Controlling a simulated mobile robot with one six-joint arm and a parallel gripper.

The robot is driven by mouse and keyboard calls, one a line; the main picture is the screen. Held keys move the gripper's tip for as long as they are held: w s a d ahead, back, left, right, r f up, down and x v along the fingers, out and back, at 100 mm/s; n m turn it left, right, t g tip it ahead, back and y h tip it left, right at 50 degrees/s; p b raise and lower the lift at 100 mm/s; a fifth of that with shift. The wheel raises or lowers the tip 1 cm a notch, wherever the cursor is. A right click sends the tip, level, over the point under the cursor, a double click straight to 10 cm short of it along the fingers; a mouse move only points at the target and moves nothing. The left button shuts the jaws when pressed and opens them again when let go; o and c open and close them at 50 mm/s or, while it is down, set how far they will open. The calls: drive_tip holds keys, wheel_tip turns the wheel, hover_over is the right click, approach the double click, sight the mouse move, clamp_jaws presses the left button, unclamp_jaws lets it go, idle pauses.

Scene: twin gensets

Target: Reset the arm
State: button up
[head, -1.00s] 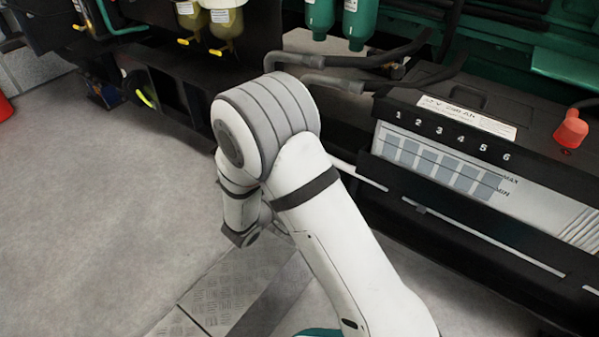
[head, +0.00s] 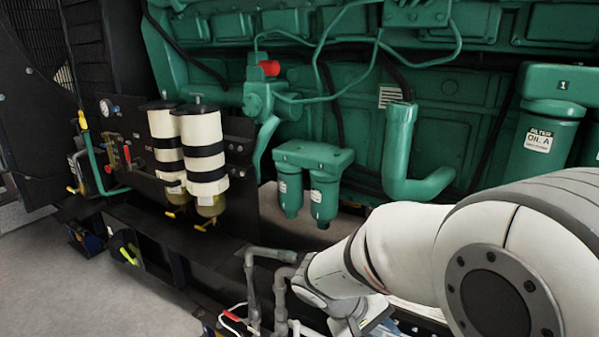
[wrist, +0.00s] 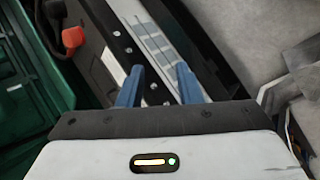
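My arm (head: 400,250) reaches across the lower right of the head view, with a large round joint closest to the camera. Its far end points down past the picture's lower edge, so the fingers cannot be made out there. In the wrist view my gripper (wrist: 158,82) shows two blue fingers standing apart with nothing held between them. Beyond the fingers lies a dark battery (wrist: 119,42) with a pale level panel and a red terminal cap (wrist: 72,37).
A green engine (head: 440,110) fills the back, with two white filter canisters (head: 203,150) and green filter bowls (head: 312,185) in front. Grey pipes (head: 252,290) stand close beside my arm's far end. Open grey floor (head: 60,270) lies at lower left.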

drive_tip(key=s+r+m+t+y+p, duration=0.1)
drive_tip(key=s+r+y+p, duration=0.3)
drive_tip(key=r+p, duration=0.3)
drive_tip(key=s+r+m+y+p, duration=0.2)
drive_tip(key=s+r+p, duration=0.3)
drive_tip(key=r, duration=1)
drive_tip(key=shift+a+t+y+p, duration=0.4)
drive_tip(key=shift+y+p, duration=0.5)
drive_tip(key=shift+p, duration=0.25)
